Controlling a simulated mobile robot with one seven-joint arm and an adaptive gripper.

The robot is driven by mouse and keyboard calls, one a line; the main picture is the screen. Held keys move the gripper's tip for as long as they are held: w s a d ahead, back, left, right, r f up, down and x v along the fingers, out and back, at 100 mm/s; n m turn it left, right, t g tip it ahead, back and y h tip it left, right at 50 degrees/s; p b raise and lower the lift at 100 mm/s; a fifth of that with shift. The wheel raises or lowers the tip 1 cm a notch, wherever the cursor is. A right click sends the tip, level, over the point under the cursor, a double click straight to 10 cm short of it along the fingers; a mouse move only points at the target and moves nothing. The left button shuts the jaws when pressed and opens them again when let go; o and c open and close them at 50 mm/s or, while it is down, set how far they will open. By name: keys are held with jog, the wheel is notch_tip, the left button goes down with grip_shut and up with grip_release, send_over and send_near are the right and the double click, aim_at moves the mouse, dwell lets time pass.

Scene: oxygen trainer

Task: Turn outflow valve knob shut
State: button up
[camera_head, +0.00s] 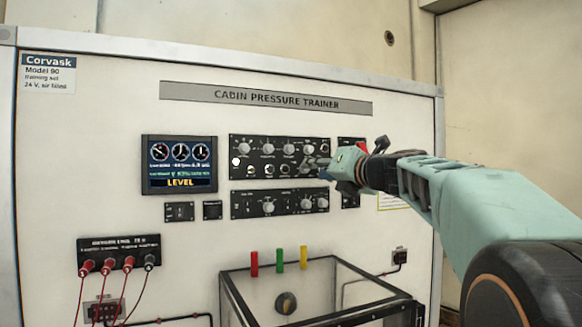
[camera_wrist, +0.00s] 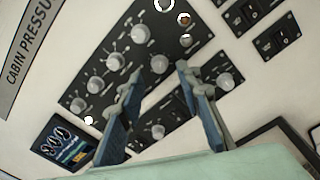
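My gripper (camera_head: 322,168) is in front of the right end of the upper black knob panel (camera_head: 234,171). In the wrist view its two blue-grey fingers are spread apart with nothing between the tips (camera_wrist: 158,80). A round grey knob (camera_wrist: 160,63) on the upper panel shows just beyond the gap between the fingertips; contact is not visible. Several more grey knobs form a row on this panel, one of them at its left end (camera_head: 241,148). The labels are too small to read, so I cannot tell which knob is the outflow valve.
A lower panel (camera_head: 290,203) has more knobs, one (camera_wrist: 158,131) showing between the fingers. A display (camera_head: 180,165) reading LEVEL is on the left. Below stand a clear-sided box (camera_head: 330,312) and red cables (camera_head: 82,297) in sockets. Dark switches (camera_wrist: 240,14) lie right of the fingers.

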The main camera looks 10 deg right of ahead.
jog(key=shift+p+x, duration=0.3)
jog(key=shift+x, duration=1.65)
jog(key=shift+s, duration=0.1)
jog(key=shift+c, duration=0.4)
grip_shut()
